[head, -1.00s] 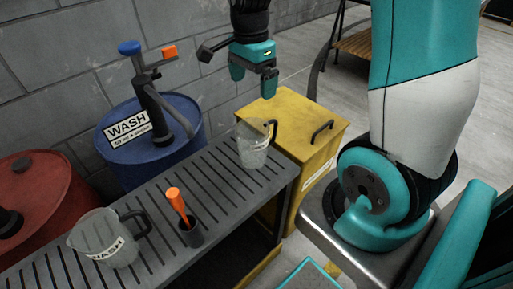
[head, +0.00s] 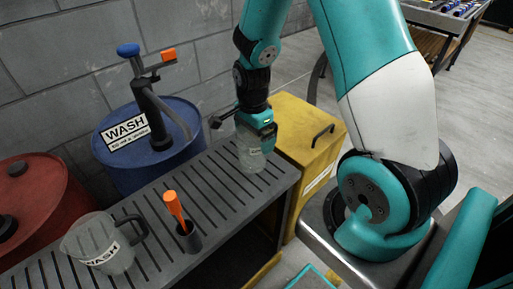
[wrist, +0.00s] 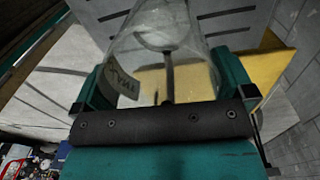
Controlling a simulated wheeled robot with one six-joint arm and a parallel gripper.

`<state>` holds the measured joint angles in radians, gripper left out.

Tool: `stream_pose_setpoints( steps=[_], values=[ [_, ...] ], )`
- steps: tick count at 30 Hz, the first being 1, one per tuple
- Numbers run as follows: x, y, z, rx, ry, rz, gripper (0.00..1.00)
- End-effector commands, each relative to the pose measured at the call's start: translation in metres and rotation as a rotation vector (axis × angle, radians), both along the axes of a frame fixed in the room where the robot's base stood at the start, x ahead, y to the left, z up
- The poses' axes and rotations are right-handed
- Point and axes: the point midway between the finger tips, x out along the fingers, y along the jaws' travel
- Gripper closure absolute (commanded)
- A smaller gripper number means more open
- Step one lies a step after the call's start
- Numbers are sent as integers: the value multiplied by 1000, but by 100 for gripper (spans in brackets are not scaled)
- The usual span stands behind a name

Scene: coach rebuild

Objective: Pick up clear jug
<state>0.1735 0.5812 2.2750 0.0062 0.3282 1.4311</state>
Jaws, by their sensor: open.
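A clear jug (head: 250,158) with a white label stands upright at the right end of the dark slatted bench (head: 205,178). My gripper (head: 256,135) is at this jug from above, with its teal fingers on either side of it. In the wrist view the jug (wrist: 165,50) lies between the two open fingers, its label towards the left finger. I cannot tell whether the fingers touch it. A second clear jug (head: 100,245), labelled WASH with a dark handle, stands at the near left of the bench, apart from my gripper.
An orange-handled tool stands in a dark cup (head: 188,240) between the jugs. A blue WASH drum (head: 150,160) with a pump and a red drum (head: 35,200) stand behind the bench. A yellow box (head: 300,130) adjoins its right end.

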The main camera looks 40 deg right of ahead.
Motion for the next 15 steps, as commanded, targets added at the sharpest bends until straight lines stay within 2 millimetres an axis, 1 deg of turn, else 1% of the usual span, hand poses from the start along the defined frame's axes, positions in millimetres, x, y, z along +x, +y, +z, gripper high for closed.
stream_pose_setpoints(
  steps=[1,3,11,12,14,15],
  values=[
    [-1,0,-8,1,3,0,0],
    [-1,0,-13,0,1,0,0],
    [-1,0,-14,0,-1,0,0],
    [-1,0,-14,0,-1,0,9],
    [-1,0,-14,0,-1,0,23],
    [-1,0,-14,0,-1,0,32]
  ],
)
